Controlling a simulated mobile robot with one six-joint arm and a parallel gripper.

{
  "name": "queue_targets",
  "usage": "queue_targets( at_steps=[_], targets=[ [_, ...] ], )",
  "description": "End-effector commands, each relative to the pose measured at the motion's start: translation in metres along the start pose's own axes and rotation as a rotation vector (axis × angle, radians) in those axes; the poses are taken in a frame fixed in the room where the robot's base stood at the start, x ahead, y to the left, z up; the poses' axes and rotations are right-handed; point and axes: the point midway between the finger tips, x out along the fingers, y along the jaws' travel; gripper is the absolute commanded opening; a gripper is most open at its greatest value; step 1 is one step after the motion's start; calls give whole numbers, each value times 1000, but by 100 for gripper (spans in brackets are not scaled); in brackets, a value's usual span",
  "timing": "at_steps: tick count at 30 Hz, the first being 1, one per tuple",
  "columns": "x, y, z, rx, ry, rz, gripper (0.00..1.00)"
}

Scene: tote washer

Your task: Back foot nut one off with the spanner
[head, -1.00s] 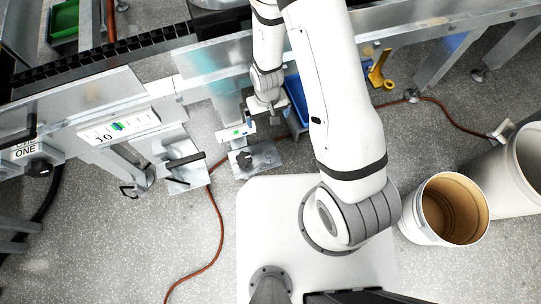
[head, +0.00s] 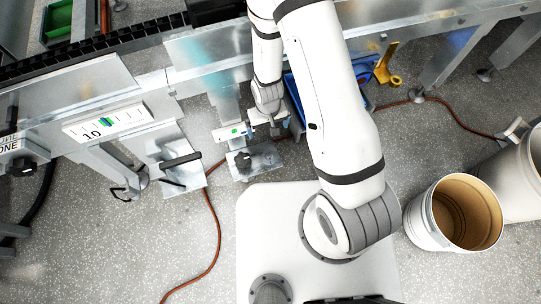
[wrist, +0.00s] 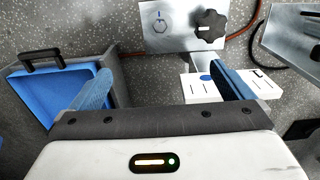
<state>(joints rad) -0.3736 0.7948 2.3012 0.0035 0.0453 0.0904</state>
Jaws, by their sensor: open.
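My gripper (wrist: 164,88) is open and empty, its two blue fingers wide apart. In the head view it (head: 268,118) hangs below the rail, beside a metal foot plate (head: 262,165). The wrist view shows this plate (wrist: 178,43) ahead, with a small hexagonal outline (wrist: 160,22), perhaps the nut, and a black knob (wrist: 209,27). A white block with labels (wrist: 199,88) lies near the right finger, partly covered by it. I cannot make out a spanner for certain; a yellow hooked tool-like piece (head: 387,68) stands at the rail.
A blue tray with a dark handle (wrist: 30,95) is close to the left finger. A second plate with a black bar (head: 182,160) stands left. A red-brown cable (head: 213,235) crosses the floor. Open buckets (head: 428,215) stand right.

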Motion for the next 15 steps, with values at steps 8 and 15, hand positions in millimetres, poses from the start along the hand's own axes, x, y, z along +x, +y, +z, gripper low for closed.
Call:
queue_targets(
  at_steps=[8,15],
  targets=[
    [-2,0,0,0,0,0,100],
    [-23,0,0,1,1,0,100]
  ],
)
